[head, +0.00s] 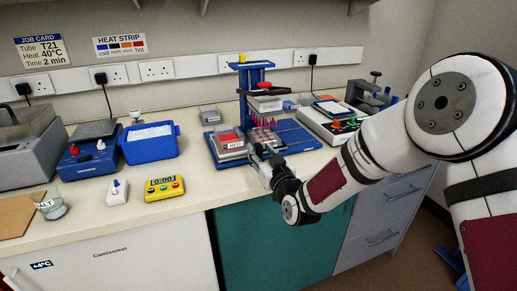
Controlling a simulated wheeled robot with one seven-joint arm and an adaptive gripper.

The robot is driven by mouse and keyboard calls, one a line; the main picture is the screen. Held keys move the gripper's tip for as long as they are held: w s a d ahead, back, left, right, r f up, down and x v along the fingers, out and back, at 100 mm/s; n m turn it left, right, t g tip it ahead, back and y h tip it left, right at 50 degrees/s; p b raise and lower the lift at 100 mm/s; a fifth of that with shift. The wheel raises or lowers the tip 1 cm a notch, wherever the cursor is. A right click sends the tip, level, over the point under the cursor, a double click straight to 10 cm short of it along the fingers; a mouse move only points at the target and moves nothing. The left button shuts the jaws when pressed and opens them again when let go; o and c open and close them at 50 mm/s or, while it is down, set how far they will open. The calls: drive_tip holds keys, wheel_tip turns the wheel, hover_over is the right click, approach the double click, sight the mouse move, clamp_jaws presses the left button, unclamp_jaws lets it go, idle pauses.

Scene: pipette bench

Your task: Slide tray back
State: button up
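A blue pipetting stand (299,136) stands at the middle of the bench, with a tall blue frame at its back. On its base is a pale tray (266,138) with several red-tipped items over it. A grey-rimmed box with red contents and a white label (230,142) sits on the left of the base. My gripper (260,153) is low at the front edge of the stand, close to the tray's front. It is small and partly hidden by its own wrist, so I cannot tell whether it touches the tray or how its fingers stand.
A blue bin (149,143), a yellow timer (164,188) and a small white switch box (117,191) are to the left. A white instrument with coloured knobs (335,124) stands close on the right. The bench front edge runs just below my gripper. Bench between timer and stand is clear.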

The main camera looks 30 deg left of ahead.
drive_tip(key=shift+x, duration=1.25)
drive_tip(key=shift+c, duration=0.3)
clamp_jaws()
drive_tip(key=w+d+b, duration=0.2)
drive_tip(key=w, duration=0.1)
drive_tip(key=w+d+b, duration=0.2)
drive_tip(key=w+d, duration=0.1)
drive_tip(key=w+d+b, duration=0.2)
drive_tip(key=w, duration=0.1)
drive_tip(key=shift+d+f, duration=0.1)
drive_tip(key=shift+d, duration=0.15)
drive_tip(key=shift+w+d, duration=0.45)
drive_tip(key=shift+w, duration=0.05)
drive_tip(key=shift+o, duration=0.3)
unclamp_jaws()
drive_tip(key=shift+d, duration=0.1)
